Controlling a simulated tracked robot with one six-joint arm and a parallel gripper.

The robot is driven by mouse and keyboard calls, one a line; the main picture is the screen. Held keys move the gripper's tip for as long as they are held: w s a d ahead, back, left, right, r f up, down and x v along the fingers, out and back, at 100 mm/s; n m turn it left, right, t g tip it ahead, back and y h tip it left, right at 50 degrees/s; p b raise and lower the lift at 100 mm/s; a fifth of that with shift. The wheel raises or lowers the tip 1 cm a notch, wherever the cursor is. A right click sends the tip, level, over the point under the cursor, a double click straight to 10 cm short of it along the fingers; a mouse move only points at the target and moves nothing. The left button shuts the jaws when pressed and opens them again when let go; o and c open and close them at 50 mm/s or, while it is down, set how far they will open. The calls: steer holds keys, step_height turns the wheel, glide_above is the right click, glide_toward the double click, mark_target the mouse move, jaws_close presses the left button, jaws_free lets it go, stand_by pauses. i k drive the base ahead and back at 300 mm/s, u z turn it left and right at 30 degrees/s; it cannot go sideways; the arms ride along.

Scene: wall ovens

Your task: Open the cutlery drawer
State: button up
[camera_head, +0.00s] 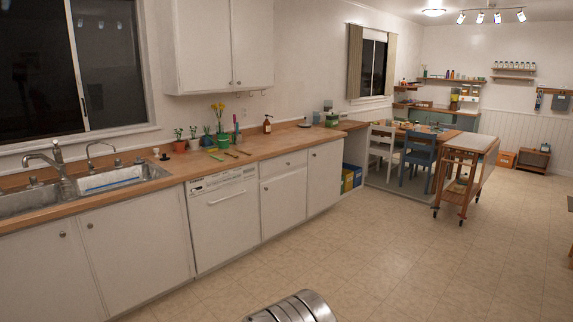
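A white drawer front (284,164) is set under the wooden counter, just right of the white dishwasher and above a cabinet door. It looks shut, flush with the fronts around it. It is the only drawer I can clearly make out along this counter; its contents are hidden, so I cannot tell whether it holds cutlery. A small knob seems to sit on its front. My gripper is not in view. A rounded metal part, likely of my own arm, shows at the bottom edge, well apart from the drawer.
The dishwasher (223,216) and white cabinet doors line the counter (262,150). Potted plants and a soap bottle (267,125) stand on it. A sink (118,178) is at left. A wheeled wooden cart (459,183) and chairs stand at right. The tiled floor in front is clear.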

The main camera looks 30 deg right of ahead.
mark_target(271, 167)
steer(key=z, duration=0.5)
steer(key=i, duration=1.1)
steer(key=z, duration=0.85)
steer(key=i, duration=0.9)
steer(key=z, duration=0.3)
steer(key=i, duration=2.4)
steer(key=u, duration=0.65)
steer(key=i, duration=0.75)
steer(key=u, duration=0.85)
steer(key=i, duration=0.65)
steer(key=u, duration=0.35)
